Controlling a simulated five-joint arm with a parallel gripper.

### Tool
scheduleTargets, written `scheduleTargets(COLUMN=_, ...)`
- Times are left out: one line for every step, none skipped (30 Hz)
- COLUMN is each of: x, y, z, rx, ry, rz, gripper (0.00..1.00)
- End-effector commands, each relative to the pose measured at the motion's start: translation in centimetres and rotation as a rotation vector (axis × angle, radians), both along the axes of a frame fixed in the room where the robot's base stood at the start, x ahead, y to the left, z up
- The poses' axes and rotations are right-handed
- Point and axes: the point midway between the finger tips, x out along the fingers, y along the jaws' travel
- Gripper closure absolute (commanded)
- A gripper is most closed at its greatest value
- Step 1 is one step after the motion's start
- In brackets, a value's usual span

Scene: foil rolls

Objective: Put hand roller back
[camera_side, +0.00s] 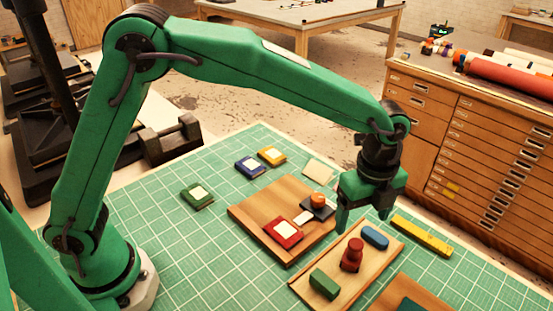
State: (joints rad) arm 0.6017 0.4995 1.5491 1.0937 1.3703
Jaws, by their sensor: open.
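My gripper (364,221) is open, pointing down over the far end of a shallow wooden tray (330,297). Nothing shows between its fingers. The tray holds a red knobbed tool (351,256), a blue rounded block (375,236) and a green block (324,284). The red tool stands upright just below the fingers in the picture; contact does not show. A dark piece with an orange round top (318,203) and a small white piece beside it sit on a wooden board (262,222), near a red square piece (283,231). I cannot tell which item is the hand roller.
Green (197,196), blue (250,166) and yellow (271,156) square pieces and a pale square (317,171) lie on the green gridded mat (160,222). A yellow bar (422,236) lies right of the tray. Another wooden piece (385,300) is cut off below.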

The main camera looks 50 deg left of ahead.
Motion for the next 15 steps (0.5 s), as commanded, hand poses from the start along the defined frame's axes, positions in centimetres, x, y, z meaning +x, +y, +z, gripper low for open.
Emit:
scheduleTargets(x=0.0, y=0.0, z=0.0, rx=0.000, ry=0.000, rz=0.002, gripper=0.22)
scheduleTargets(x=0.0, y=0.1, z=0.1, rx=0.000, ry=-0.001, rz=0.004, gripper=0.22)
scheduleTargets(x=0.0, y=0.2, z=0.2, rx=-0.002, ry=-0.002, rz=0.010, gripper=0.22)
scheduleTargets(x=0.0, y=0.4, z=0.3, rx=-0.003, ry=-0.004, rz=0.016, gripper=0.22)
scheduleTargets(x=0.0, y=0.5, z=0.5, rx=-0.004, ry=-0.006, rz=0.025, gripper=0.22)
scheduleTargets(x=0.0, y=0.9, z=0.8, rx=-0.006, ry=-0.009, rz=0.041, gripper=0.22)
scheduleTargets(x=0.0, y=1.2, z=1.0, rx=-0.009, ry=-0.013, rz=0.057, gripper=0.22)
scheduleTargets(x=0.0, y=1.5, z=1.3, rx=-0.011, ry=-0.017, rz=0.073, gripper=0.22)
scheduleTargets(x=-0.1, y=2.0, z=1.8, rx=-0.016, ry=-0.022, rz=0.102, gripper=0.22)
scheduleTargets(x=-0.2, y=2.5, z=2.2, rx=-0.019, ry=-0.028, rz=0.125, gripper=0.22)
scheduleTargets(x=-0.2, y=3.1, z=2.6, rx=-0.023, ry=-0.032, rz=0.153, gripper=0.22)
scheduleTargets(x=-0.3, y=3.8, z=3.2, rx=-0.030, ry=-0.041, rz=0.193, gripper=0.22)
scheduleTargets(x=-0.5, y=4.5, z=3.7, rx=-0.035, ry=-0.048, rz=0.224, gripper=0.22)
scheduleTargets(x=-0.6, y=5.1, z=4.2, rx=-0.042, ry=-0.055, rz=0.260, gripper=0.22)
scheduleTargets(x=-0.8, y=6.1, z=4.9, rx=-0.050, ry=-0.065, rz=0.309, gripper=0.22)
